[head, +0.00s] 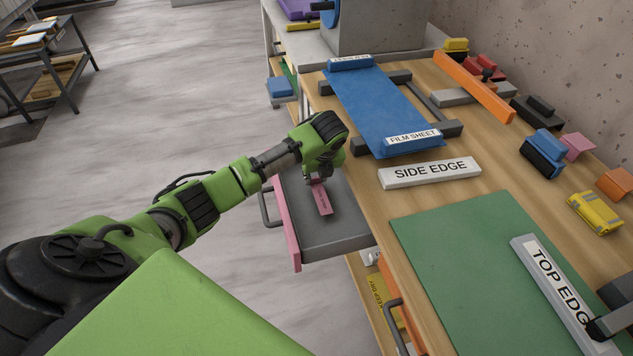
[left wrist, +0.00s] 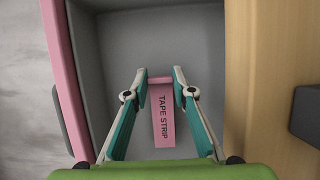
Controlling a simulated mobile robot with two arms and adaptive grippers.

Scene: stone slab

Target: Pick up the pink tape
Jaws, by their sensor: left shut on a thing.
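The pink tape (head: 322,200) is a flat strip inside the open grey drawer (head: 335,235). In the left wrist view the tape (left wrist: 162,122) reads "TAPE STRIP" and has a raised pink end between the fingers. My left gripper (head: 317,180) reaches down into the drawer and is shut on the tape's raised end; its fingertips (left wrist: 160,78) also show in the left wrist view. Whether the strip touches the drawer floor is hard to tell. My right gripper is not clearly in view; only a dark part shows at the lower right edge.
The drawer's pink front (head: 286,222) is pulled out left of the wooden bench (head: 455,195). On the bench lie a blue film sheet (head: 375,100), a "SIDE EDGE" bar (head: 429,173), a green mat (head: 450,250) and a "TOP EDGE" bar (head: 560,290). Several small blocks line the wall side.

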